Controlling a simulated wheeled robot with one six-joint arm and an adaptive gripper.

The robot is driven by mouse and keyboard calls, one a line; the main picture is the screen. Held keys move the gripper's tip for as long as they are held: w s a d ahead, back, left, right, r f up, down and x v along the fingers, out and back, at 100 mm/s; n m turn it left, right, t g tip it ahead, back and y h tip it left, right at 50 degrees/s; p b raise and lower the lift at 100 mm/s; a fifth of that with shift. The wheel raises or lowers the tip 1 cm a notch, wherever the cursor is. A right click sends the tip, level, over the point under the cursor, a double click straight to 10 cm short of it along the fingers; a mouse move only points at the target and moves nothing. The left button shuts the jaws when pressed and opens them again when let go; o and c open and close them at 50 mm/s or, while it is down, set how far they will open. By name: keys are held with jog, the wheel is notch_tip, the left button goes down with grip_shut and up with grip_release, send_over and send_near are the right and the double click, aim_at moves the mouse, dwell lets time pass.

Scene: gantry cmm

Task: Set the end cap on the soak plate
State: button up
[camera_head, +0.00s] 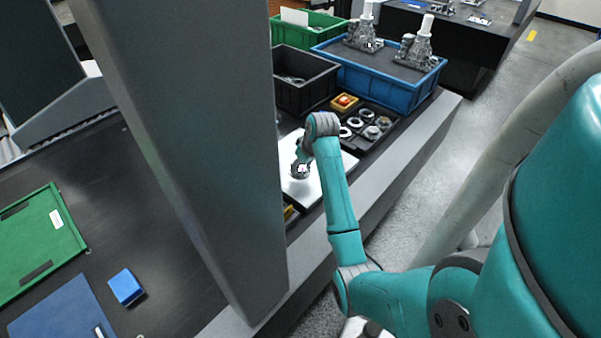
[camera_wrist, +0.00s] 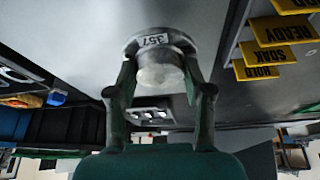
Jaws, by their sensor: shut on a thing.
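The end cap (camera_wrist: 160,62) is a round, grey metal part with a stepped boss and a white label reading 357. My gripper (camera_wrist: 160,92) is shut on it, one finger on each side. In the head view the gripper (camera_head: 301,167) is over the soak plate (camera_head: 338,168), a pale flat plate on the dark bench, towards its left part. The pale plate also fills the upper left of the wrist view (camera_wrist: 70,35). The end cap is mostly hidden by the wrist in the head view. I cannot tell whether its underside touches the plate.
Yellow signs (camera_wrist: 285,32) reading READY, SOAK and HOLD stand beside the plate. A dark tray of metal rings (camera_head: 364,124), a black bin (camera_head: 303,82) and a blue crate (camera_head: 385,76) are behind it. A large grey column (camera_head: 205,150) stands left of the plate.

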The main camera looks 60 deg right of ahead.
aim_at(301, 173)
jog(key=shift+f, duration=1.8)
jog(key=shift+f, duration=0.1)
jog(key=o, duration=1.3)
jog(key=v, duration=1.2)
